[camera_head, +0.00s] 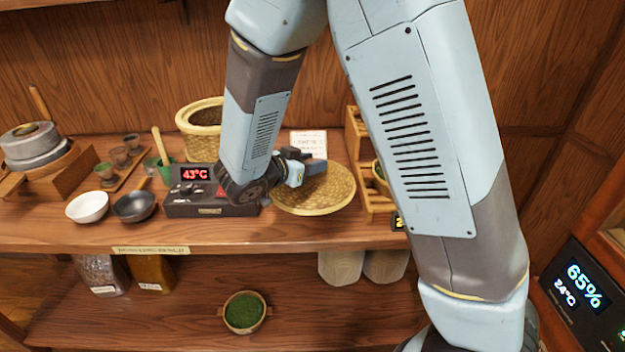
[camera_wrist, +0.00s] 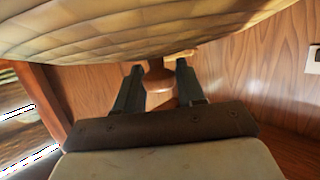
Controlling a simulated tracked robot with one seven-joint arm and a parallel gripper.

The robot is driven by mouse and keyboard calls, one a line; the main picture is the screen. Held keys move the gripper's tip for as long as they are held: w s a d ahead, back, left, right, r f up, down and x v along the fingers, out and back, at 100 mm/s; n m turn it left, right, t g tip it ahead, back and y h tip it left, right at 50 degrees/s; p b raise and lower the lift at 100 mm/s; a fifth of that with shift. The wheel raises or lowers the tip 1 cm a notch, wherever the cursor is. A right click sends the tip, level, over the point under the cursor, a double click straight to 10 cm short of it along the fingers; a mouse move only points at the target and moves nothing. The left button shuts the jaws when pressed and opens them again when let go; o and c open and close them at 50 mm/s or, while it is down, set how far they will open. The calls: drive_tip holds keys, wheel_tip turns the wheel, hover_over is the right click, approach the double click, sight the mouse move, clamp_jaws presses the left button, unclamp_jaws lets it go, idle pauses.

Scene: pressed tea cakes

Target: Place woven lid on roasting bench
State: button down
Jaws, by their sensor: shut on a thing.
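The round woven lid (camera_head: 325,197) is at the middle right of the bench in the head view, beside the control box with the red display. Its woven surface (camera_wrist: 130,30) fills the top of the wrist view. My gripper (camera_head: 312,166) is shut on the lid's wooden knob (camera_wrist: 158,78), which shows between the two fingers in the wrist view. The roasting bench (camera_head: 60,232) is the wooden top with a label (camera_head: 150,250) on its front edge. I cannot tell whether the lid touches the bench top.
The control box (camera_head: 200,205) reads 43°C. An open woven-rimmed basket (camera_head: 187,122) stands behind it. A wooden rack (camera_head: 372,207) stands right of the lid. White (camera_head: 87,206) and dark (camera_head: 134,207) bowls are at left. A green-filled bowl (camera_head: 244,312) is on the shelf below.

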sight(280, 188)
drive_tip(key=w+f, duration=0.4)
drive_tip(key=f, duration=0.1)
drive_tip(key=shift+d, duration=0.1)
drive_tip(key=shift+f, duration=1.55)
drive_tip(key=c, duration=0.7)
unclamp_jaws()
drive_tip(key=v, duration=1.2)
